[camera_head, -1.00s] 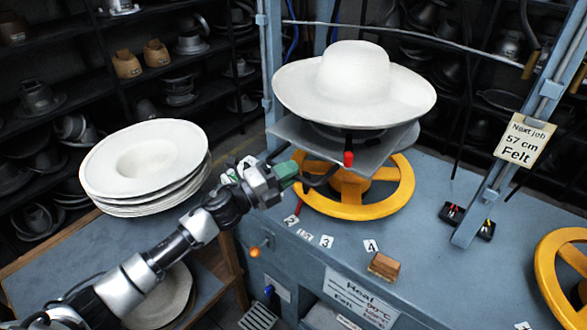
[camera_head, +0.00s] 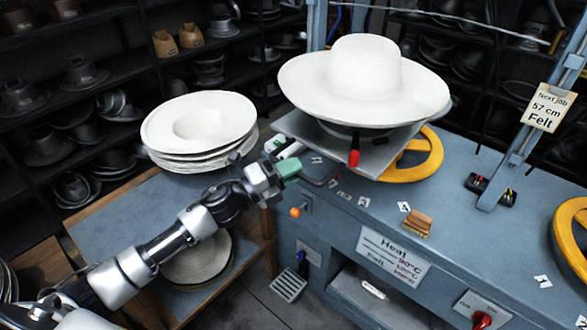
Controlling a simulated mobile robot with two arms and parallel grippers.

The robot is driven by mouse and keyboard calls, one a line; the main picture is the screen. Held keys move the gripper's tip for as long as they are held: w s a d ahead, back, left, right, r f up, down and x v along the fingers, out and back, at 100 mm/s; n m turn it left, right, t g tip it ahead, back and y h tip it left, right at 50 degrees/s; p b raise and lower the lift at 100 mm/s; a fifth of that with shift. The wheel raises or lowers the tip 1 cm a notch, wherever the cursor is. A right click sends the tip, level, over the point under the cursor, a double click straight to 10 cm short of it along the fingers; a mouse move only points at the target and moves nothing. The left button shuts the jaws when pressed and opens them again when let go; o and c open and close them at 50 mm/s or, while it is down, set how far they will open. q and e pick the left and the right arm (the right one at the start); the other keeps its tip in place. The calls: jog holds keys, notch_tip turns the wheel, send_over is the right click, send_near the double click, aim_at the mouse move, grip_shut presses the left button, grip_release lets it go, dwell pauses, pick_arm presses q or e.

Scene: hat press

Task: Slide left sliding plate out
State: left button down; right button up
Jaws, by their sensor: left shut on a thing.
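The left sliding plate (camera_head: 290,127) is a grey metal plate that juts out over the front left of the press bench. A white wide-brimmed hat (camera_head: 365,70) sits above it, crown up, hiding much of the plate. A dark bent handle (camera_head: 324,182) and a red-tipped lever (camera_head: 353,158) show at its front. My left gripper (camera_head: 288,168), with green finger pads, is shut at the left end of the handle; the fingers hide the exact grip. My right gripper is out of view.
A yellow handwheel (camera_head: 422,155) stands partly under the plate; another (camera_head: 573,240) is at the right edge. White hat bodies (camera_head: 200,125) are stacked on a side table (camera_head: 105,225) at left. A brush (camera_head: 417,224) and number cards lie on the bench.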

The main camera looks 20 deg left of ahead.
pick_arm(q)
jog(key=shift+s+f, duration=0.1)
jog(key=shift+f, duration=0.1)
jog(key=c, duration=1.1)
grip_release()
jog(key=shift+s+r, duration=0.1)
jog(key=shift+s, duration=0.05)
jog(key=shift+c, duration=0.2)
jog(key=shift+a, duration=0.1)
jog(key=b+v, duration=0.4)
jog(key=v, duration=0.7)
